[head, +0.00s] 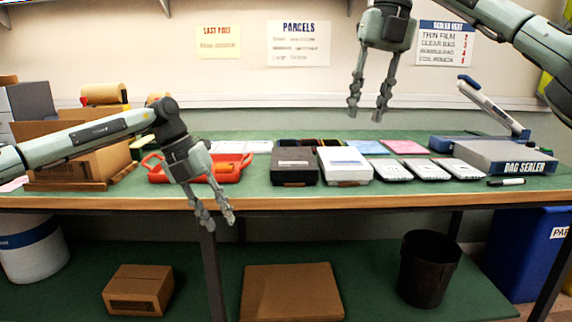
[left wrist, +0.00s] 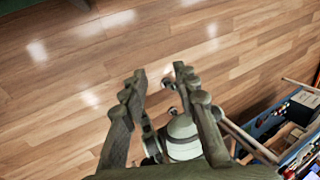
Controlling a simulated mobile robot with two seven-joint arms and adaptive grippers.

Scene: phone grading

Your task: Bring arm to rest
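My left gripper (head: 217,223) hangs in front of the table's front edge, fingers pointing down and a little apart. In the left wrist view its two fingers (left wrist: 155,82) stand apart with nothing between them, above a wooden floor (left wrist: 70,75). My right gripper (head: 368,115) hangs high over the back of the table, near the wall, fingers down and spread, with nothing between them. Both grippers are clear of the objects on the table.
The green table (head: 258,190) holds a red tray (head: 222,175), a dark box (head: 294,167), a white box (head: 345,168), several phones (head: 391,171) and a bag sealer (head: 497,158). A cardboard box (head: 60,145) stands at the left. A black bin (head: 428,270) stands below.

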